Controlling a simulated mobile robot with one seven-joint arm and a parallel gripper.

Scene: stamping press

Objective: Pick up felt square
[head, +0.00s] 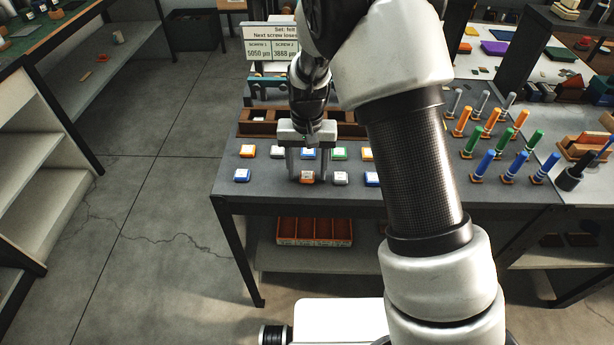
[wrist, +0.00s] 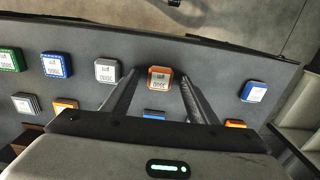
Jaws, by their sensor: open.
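Several small square blocks with pale label tops lie in two rows on the grey table; I cannot tell from the labels which is felt. An orange-edged square (head: 307,177) in the front row is between the fingers of my gripper (head: 306,176). My gripper points down and is open. In the wrist view the same orange square (wrist: 160,86) shows between the spread fingertips (wrist: 159,82), with a gap on each side. A white square (head: 340,179) is to its right and a blue one (head: 242,175) farther left.
Back-row squares include orange (head: 248,151), white (head: 277,152), blue (head: 308,153) and green (head: 339,154). Behind them is a brown wooden rack (head: 258,128) and a sign (head: 270,45). Colored upright pegs (head: 487,163) stand right. An orange bin (head: 314,231) sits below.

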